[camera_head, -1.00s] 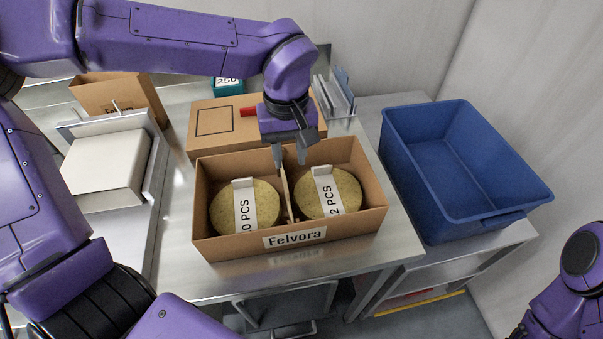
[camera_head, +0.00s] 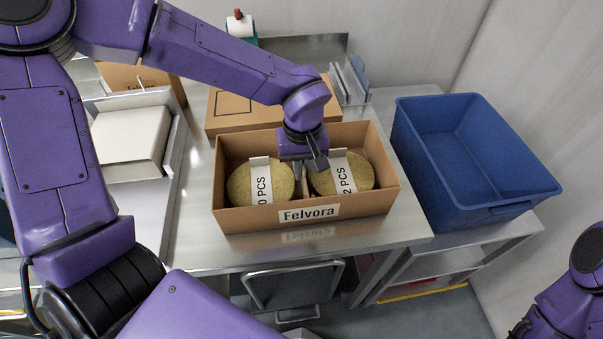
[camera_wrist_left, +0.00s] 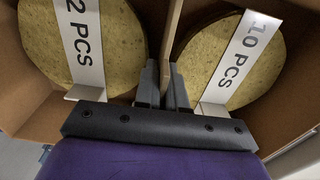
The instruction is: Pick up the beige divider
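The beige divider (camera_wrist_left: 173,28) is a thin upright panel between two stacks of round chips in an open cardboard box (camera_head: 306,214) labelled Felvora. My left gripper (camera_wrist_left: 163,88) is down at the divider. Its two grey fingers are close together, one on each side of it, and look shut on it. In the head view, my left gripper (camera_head: 306,166) points down into the middle of the box and hides most of the divider. My right arm enters at the lower right; its gripper does not show.
Chip stacks (camera_head: 241,186) with white paper bands flank the divider closely. An empty blue bin (camera_head: 481,194) stands to the right. A closed cardboard box (camera_head: 222,119) lies behind, and a white box (camera_head: 130,138) stands at left. Bare steel table (camera_head: 200,242) lies in front.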

